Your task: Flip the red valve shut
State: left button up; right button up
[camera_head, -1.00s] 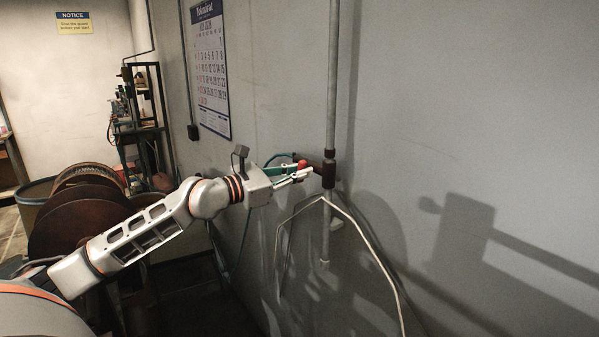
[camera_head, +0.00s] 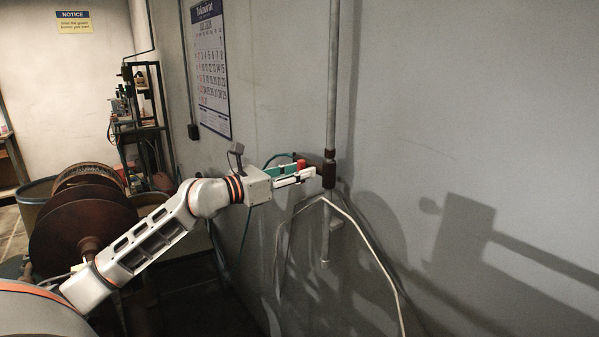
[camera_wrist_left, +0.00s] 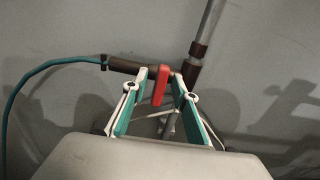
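The red valve handle (camera_head: 301,163) sits on a dark brown fitting (camera_head: 329,172) on the vertical wall pipe. My left gripper (camera_head: 307,169) reaches it from the left, its teal and white fingers pointing at the pipe. In the left wrist view the red handle (camera_wrist_left: 160,87) stands between the two spread fingers (camera_wrist_left: 159,75), roughly in line with the pipe. It looks closer to the right finger; I cannot tell whether they touch. My right gripper is not in view.
The grey pipe (camera_head: 332,80) runs up the wall. A teal hose (camera_wrist_left: 45,68) joins the fitting from the left. A white cable (camera_head: 375,250) hangs below. Brown reels (camera_head: 75,225) stand at the left. The wall to the right is clear.

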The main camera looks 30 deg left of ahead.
pick_arm(q)
jog(key=v, duration=1.2)
dwell(0.4)
dwell(0.5)
